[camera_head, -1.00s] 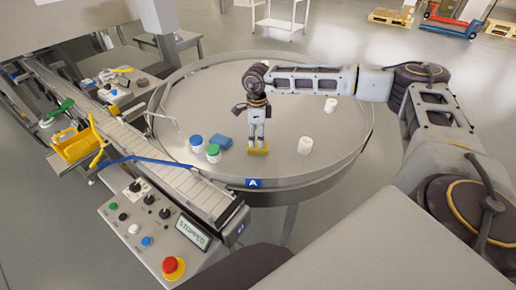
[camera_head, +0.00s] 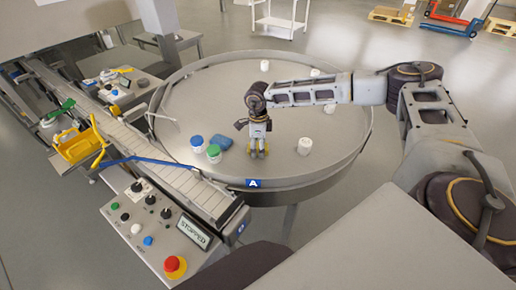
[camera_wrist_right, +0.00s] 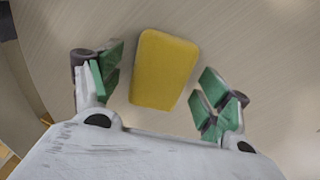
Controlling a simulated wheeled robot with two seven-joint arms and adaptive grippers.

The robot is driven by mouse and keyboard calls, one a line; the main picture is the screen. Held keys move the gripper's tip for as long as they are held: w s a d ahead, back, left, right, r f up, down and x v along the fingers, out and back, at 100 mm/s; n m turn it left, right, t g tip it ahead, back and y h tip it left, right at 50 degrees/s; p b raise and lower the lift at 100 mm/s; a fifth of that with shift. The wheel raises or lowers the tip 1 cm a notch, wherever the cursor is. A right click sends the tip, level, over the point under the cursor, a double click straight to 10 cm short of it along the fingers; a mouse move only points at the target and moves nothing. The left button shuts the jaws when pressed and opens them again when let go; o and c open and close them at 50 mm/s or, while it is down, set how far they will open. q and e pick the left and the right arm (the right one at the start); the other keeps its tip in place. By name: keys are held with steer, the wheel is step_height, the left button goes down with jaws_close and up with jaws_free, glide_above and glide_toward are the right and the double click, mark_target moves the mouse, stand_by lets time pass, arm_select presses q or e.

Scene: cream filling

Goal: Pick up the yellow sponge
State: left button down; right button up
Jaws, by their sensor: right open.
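The yellow sponge (camera_wrist_right: 163,70) lies flat on the round metal table. In the right wrist view it sits between the two spread green-padded fingers of my right gripper (camera_wrist_right: 160,88), with a gap on each side. In the head view my right gripper (camera_head: 258,152) points down at the near part of the table, right over the sponge. The fingers hide much of the sponge there. My right gripper is open and holds nothing. My left gripper is in neither view.
Left of the gripper are a blue sponge (camera_head: 224,143), a green-lidded jar (camera_head: 214,156) and a blue-lidded jar (camera_head: 197,144). A white jar (camera_head: 304,146) stands to the right. The table has a raised rim (camera_head: 330,172); a conveyor (camera_head: 165,170) runs along its left.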

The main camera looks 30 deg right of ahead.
mark_target(258, 146)
steer(key=shift+f, duration=0.1)
steer(key=shift+c, duration=0.3)
steer(key=c, duration=0.9)
steer(key=shift+r+b, duration=0.7)
steer(key=shift+r, duration=4.3)
steer(key=shift+o, duration=0.8)
steer(key=shift+c, duration=1)
